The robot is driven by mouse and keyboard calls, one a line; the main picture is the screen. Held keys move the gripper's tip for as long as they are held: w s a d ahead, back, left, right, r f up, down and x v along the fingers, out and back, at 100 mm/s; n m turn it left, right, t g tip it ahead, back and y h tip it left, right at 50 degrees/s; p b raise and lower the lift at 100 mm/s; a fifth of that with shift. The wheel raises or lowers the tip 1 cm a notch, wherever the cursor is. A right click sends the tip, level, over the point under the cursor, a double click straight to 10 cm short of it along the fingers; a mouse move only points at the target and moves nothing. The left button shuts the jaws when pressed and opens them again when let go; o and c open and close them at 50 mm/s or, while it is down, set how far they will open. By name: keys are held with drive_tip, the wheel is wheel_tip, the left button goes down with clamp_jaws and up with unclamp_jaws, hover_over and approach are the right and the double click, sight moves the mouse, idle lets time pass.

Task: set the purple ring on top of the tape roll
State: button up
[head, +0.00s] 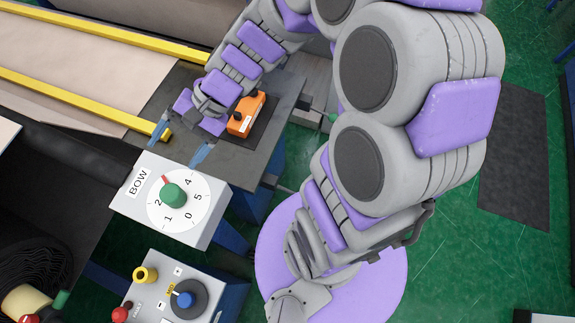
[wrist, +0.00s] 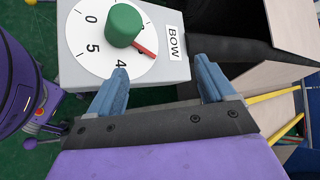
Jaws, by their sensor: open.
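My gripper (head: 181,142) is open, its two blue fingers spread over the dark grey plate beside the white dial box. The fingers also show in the wrist view (wrist: 163,84), apart with nothing between them. I cannot make out a purple ring in either view. I cannot identify the tape roll for certain. A cream-yellow rounded object (head: 27,301) lies at the lower left edge of the head view, well away from my gripper, and I cannot tell what it is.
The white BOW dial box (head: 180,200) with its green knob stands close to my gripper. An orange box (head: 246,113) sits beside my wrist. A second control box (head: 175,290) stands in front. Yellow bars (head: 75,103) cross a beige sheet. Green floor lies right.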

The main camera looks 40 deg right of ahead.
drive_tip(key=s+n+h, duration=0.1)
drive_tip(key=s, duration=0.1)
drive_tip(key=s+d+n+g+h, duration=0.1)
drive_tip(key=s, duration=0.2)
drive_tip(key=s+d+n+h, duration=0.1)
drive_tip(key=s+n, duration=0.1)
drive_tip(key=shift+s+g, duration=0.35)
drive_tip(key=shift+g, duration=0.05)
drive_tip(key=s+d+r+n+h, duration=0.1)
drive_tip(key=s+d+n+h, duration=0.3)
drive_tip(key=s+d+h, duration=0.3)
drive_tip(key=shift+s+d+h, duration=0.3)
drive_tip(key=shift+s+d, duration=1)
drive_tip(key=shift+d, duration=1.4)
drive_tip(key=shift+r, duration=0.1)
